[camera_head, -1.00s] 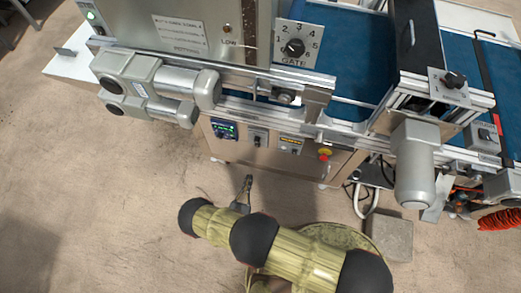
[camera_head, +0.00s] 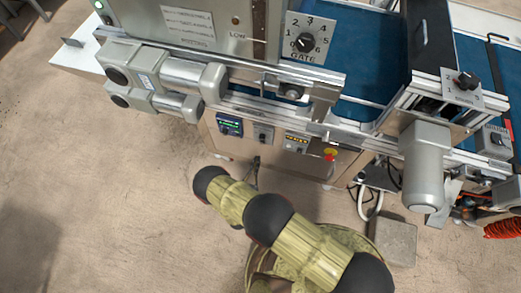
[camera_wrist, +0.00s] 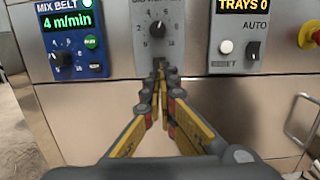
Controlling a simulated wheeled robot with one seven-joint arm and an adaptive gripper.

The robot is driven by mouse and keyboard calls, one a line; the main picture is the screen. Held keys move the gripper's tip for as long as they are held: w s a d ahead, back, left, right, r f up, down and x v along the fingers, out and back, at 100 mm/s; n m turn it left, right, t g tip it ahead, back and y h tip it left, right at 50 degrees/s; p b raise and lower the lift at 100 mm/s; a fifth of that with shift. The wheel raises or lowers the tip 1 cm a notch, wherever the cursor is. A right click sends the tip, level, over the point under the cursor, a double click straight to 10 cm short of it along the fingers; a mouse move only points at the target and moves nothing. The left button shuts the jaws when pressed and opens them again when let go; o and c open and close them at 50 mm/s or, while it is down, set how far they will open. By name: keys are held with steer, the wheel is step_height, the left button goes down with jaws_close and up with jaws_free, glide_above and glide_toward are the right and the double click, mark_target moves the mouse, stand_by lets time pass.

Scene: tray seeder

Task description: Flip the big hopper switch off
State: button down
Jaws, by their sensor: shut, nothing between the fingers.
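A grey plate (camera_wrist: 142,48), its label starting "BIG" and partly cut off, sits on the steel front panel in the wrist view. It carries a black numbered knob (camera_wrist: 157,28). The same plate shows small in the head view (camera_head: 263,134). My gripper (camera_wrist: 158,66) is shut and empty, its fingertips in front of the plate's lower part, below the knob. The fingertips hide that part, so I cannot make out the hopper switch or its position. I cannot tell whether the tips touch. In the head view my gripper (camera_head: 256,163) is just below the plate.
Left of the plate is the mix belt box (camera_wrist: 75,38) reading 4 m/min with a green button. Right is the tray counter box (camera_wrist: 240,38) with a white button and a black selector. A red emergency stop (camera_wrist: 310,34) and a handle (camera_wrist: 303,120) lie farther right.

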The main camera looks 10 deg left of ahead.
mark_target(263, 143)
steer(key=w, duration=0.2)
steer(key=w+b, duration=0.1)
steer(key=w, duration=0.3)
steer(key=shift+w+d+r+b, duration=0.2)
steer(key=shift+d+r+b, duration=0.1)
steer(key=shift+r+b, duration=0.1)
